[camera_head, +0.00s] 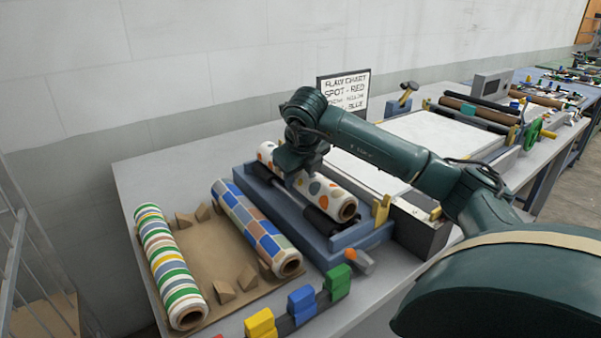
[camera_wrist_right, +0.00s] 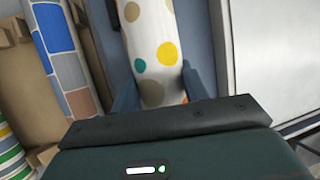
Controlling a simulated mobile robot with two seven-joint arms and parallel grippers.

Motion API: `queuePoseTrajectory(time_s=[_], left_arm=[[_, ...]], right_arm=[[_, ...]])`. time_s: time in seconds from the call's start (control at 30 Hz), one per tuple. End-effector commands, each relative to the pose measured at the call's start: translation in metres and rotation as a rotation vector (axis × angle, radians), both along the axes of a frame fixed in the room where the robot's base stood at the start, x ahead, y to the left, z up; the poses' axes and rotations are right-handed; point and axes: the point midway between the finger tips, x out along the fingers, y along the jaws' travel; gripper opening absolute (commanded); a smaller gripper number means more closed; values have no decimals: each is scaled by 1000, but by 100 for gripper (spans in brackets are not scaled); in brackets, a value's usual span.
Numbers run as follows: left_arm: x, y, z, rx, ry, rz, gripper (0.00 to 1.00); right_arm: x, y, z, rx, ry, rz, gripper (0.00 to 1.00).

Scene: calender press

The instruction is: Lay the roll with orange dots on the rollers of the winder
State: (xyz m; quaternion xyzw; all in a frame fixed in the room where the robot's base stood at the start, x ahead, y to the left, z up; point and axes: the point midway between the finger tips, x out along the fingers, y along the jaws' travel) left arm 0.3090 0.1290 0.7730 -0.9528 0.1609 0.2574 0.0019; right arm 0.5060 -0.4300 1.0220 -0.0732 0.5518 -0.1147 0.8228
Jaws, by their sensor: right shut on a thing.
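The roll with orange dots (camera_head: 330,196) is white with orange, grey and other coloured dots. It lies lengthwise along the winder (camera_head: 368,236), over its dark rollers (camera_head: 318,220). My right gripper (camera_head: 298,172) comes down on the roll near its middle and is shut on it; the fingertips are mostly hidden in the head view. In the right wrist view the dotted roll (camera_wrist_right: 153,48) runs between the two blue-grey fingers (camera_wrist_right: 157,98). I cannot tell whether the roll's whole weight rests on the rollers. My left gripper is not in view.
A striped roll (camera_head: 168,265) and a checked roll (camera_head: 255,228) lie on a brown board (camera_head: 200,255) with wedge blocks to the left. Coloured blocks (camera_head: 302,303) line the table's front edge. A sign (camera_head: 345,92) stands behind. My right arm crosses the white bed on the right.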

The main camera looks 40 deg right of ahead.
Motion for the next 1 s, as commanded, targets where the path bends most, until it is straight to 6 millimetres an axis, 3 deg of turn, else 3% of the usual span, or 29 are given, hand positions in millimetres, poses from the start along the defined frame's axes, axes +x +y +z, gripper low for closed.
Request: queuePoseTrajectory(time_s=[0.37,0.4,0.7,1.0], left_arm=[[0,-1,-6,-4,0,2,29],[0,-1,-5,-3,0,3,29],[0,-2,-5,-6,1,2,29],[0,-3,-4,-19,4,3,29]], right_arm=[[0,0,-7,0,-2,0,13],[0,0,-6,0,-2,0,47],[0,0,-6,0,-1,0,70],[-1,1,-5,0,0,0,70]])
